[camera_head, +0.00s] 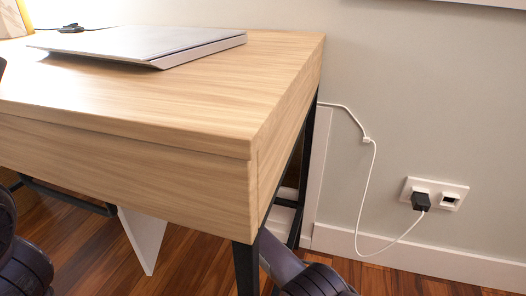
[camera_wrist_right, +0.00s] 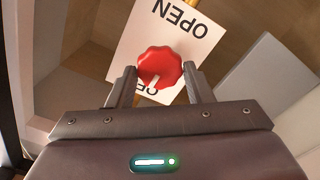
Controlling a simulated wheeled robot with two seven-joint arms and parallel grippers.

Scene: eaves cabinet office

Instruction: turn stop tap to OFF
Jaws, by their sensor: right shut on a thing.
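My right gripper (camera_wrist_right: 160,74) is shut on the red knob, one finger on each side. In the head view the tap is hidden under the desk. My left gripper is not in view; only dark arm parts show at the left edge.
A wooden desk (camera_head: 150,150) with dark metal legs (camera_head: 246,268) fills the left of the head view, with a closed laptop (camera_head: 140,42) on top. A wall socket (camera_head: 434,193) with a plugged white cable (camera_head: 369,180) is at the right. Grey panels (camera_wrist_right: 268,84) flank the tap.

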